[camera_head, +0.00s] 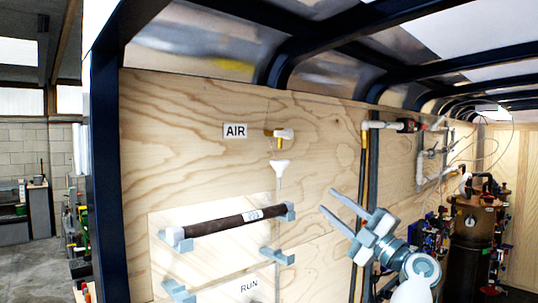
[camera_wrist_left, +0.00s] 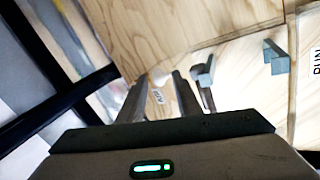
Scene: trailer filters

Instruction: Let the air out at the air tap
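The air tap (camera_head: 284,134) is on the plywood wall beside the AIR label (camera_head: 235,131). It has a white handle on a brass-coloured fitting. Below it is a white funnel (camera_head: 280,165) on a thin upright pipe. In the left wrist view a small white piece (camera_wrist_left: 159,76), tap or funnel, and a small label (camera_wrist_left: 157,97) show between the spread fingers. I cannot tell which white piece it is.
A dark filter tube (camera_head: 230,222) rests on grey-blue wall brackets left of my gripper. More brackets (camera_head: 278,256) and a RUN label (camera_head: 250,285) are below. Pipes (camera_head: 366,160) run up the wall to the right. A brown tank (camera_head: 473,225) stands at the back right.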

